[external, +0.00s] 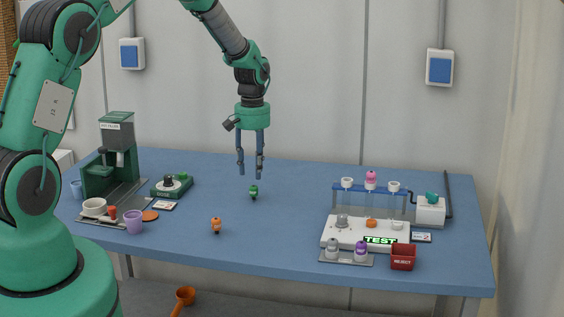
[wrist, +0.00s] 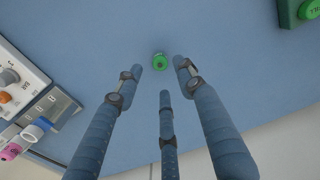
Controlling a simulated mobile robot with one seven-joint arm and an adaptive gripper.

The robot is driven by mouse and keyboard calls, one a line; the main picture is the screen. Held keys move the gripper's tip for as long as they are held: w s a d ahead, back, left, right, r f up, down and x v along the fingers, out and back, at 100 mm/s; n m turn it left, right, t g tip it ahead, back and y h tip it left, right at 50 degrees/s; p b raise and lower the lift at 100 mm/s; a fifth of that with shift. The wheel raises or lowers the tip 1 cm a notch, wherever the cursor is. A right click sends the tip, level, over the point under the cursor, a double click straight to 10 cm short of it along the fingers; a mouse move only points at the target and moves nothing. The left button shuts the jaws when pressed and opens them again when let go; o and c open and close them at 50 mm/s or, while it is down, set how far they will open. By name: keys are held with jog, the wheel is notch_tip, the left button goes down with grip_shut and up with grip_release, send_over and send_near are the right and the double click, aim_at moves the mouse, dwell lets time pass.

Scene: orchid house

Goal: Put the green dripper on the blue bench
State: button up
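A small green piece with a dark end, which I take to be the green dripper (external: 253,192), rests on the blue bench (external: 300,205) near its middle. It also shows in the wrist view (wrist: 160,61), just beyond my fingertips. My gripper (external: 250,172) is open and empty, pointing down above the green dripper. In the wrist view the fingers of my gripper (wrist: 158,72) are spread apart with bare bench between them. The fingers do not appear to touch the green dripper.
An orange piece (external: 216,226) of similar shape lies nearer the front edge. A green machine (external: 117,150), a scale (external: 171,186) and a purple cup (external: 134,221) stand left. A white test station (external: 345,238) and red reject bin (external: 403,256) stand right. The middle is mostly clear.

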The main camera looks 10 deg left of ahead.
notch_tip(320, 180, up, 6)
jog(key=shift+r+p, duration=0.15)
jog(key=shift+p, duration=0.15)
dwell(0.6)
notch_tip(320, 180, up, 15)
jog(key=t, duration=0.1)
send_over(254, 186)
jog(key=s+a, duration=0.6)
jog(key=s+a+r+t, duration=0.2)
jog(key=s+a+r, duration=0.5)
jog(key=s+r, duration=0.45)
jog(key=s+a+r+t, duration=0.1)
jog(key=s+a+r, duration=0.1)
jog(key=s, duration=0.7)
jog(key=s+a+r+m, duration=0.1)
jog(key=s+a, duration=0.3)
jog(key=s, duration=0.5)
jog(key=s+a+r+m+t, duration=0.1)
jog(key=s+a+r, duration=0.2)
jog(key=s, duration=0.6)
jog(key=shift+r+t, duration=0.3)
